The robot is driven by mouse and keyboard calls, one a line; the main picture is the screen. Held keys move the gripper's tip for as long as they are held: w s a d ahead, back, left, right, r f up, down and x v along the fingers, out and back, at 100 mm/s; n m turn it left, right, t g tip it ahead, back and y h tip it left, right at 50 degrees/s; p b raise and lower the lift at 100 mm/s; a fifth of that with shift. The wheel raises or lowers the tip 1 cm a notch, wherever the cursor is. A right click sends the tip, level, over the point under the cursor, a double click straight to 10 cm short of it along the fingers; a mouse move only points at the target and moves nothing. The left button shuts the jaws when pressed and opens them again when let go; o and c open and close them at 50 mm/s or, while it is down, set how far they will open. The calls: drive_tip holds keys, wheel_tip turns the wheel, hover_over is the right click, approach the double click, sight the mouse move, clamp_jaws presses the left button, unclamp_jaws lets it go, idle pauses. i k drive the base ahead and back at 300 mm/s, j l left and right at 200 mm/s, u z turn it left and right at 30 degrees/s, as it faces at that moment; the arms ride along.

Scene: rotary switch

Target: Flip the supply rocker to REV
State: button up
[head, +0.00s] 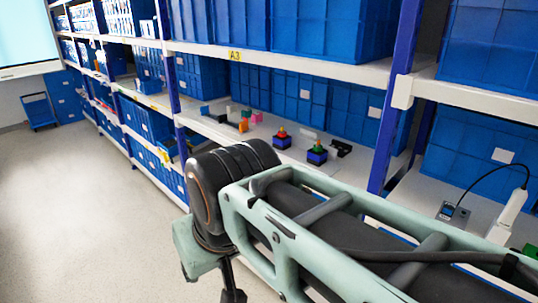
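No switch marked REV can be made out in the head view. A small grey device (452,214) with a dark face stands on the shelf at the right, and a black cable runs from it to a white upright device (509,214). Two small dark blocks with coloured tops, one with a red-orange top (282,138) and one with a green and orange top (317,152), sit on the middle shelf. Their markings are too small to read. My arm crosses the lower middle and right. I cannot make out my gripper's fingers; a dark part of mine shows at the bottom edge.
Blue bins (328,105) fill the racks behind and above the shelf. A blue upright post (397,100) stands between the coloured blocks and the grey device. The floor (80,210) at left is clear.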

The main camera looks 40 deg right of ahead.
sight(448, 210)
drive_tip(key=z, duration=2.65)
